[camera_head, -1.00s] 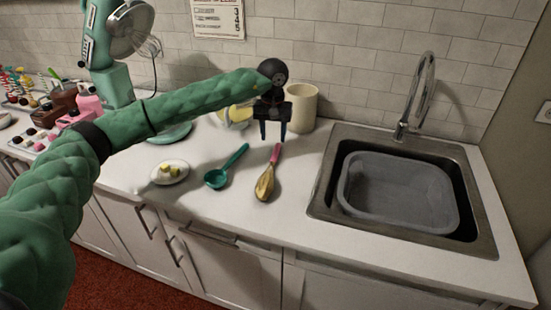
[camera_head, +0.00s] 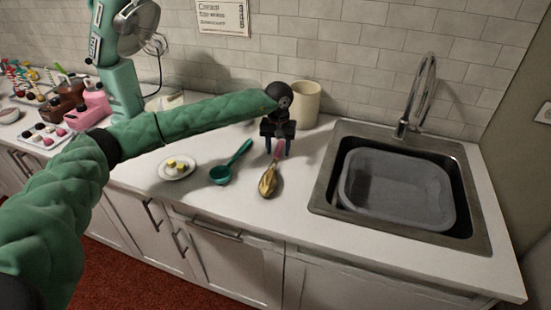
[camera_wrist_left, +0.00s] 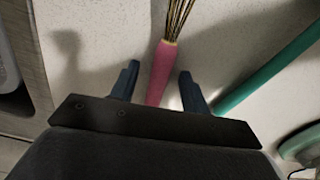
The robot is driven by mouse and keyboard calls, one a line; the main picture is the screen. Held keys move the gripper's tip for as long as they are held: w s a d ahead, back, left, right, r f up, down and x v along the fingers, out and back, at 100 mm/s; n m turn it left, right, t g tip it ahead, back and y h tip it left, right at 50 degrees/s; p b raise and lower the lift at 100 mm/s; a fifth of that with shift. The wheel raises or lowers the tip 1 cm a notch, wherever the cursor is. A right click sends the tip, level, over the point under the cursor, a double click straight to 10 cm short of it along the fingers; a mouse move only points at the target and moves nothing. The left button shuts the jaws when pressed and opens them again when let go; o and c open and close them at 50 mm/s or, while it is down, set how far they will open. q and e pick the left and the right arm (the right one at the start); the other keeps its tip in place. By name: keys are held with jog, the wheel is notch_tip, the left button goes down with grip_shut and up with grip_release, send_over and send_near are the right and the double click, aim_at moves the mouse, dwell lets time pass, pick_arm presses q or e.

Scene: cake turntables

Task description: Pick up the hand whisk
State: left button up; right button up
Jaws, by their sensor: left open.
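The hand whisk (camera_head: 268,181) lies on the white counter left of the sink, its gold wires toward the counter's front edge and its pink handle toward my left gripper. My left gripper (camera_head: 277,150) points down over the handle end, open. In the left wrist view, the pink handle (camera_wrist_left: 161,73) lies between the two blue fingertips (camera_wrist_left: 157,82), with a gap on each side. The wires (camera_wrist_left: 178,18) run out of the top of that view. The handle's far end is hidden behind the gripper body. My right gripper is not in view.
A teal ladle (camera_head: 231,165) lies just left of the whisk, and its handle (camera_wrist_left: 270,67) passes near one finger. A small plate (camera_head: 177,169) is further left. A cream canister (camera_head: 305,104) stands behind the gripper. The sink (camera_head: 325,205) is on the right.

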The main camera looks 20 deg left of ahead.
pick_arm(q)
jog(key=shift+f, duration=0.1)
jog(key=shift+c, duration=0.3)
grip_shut()
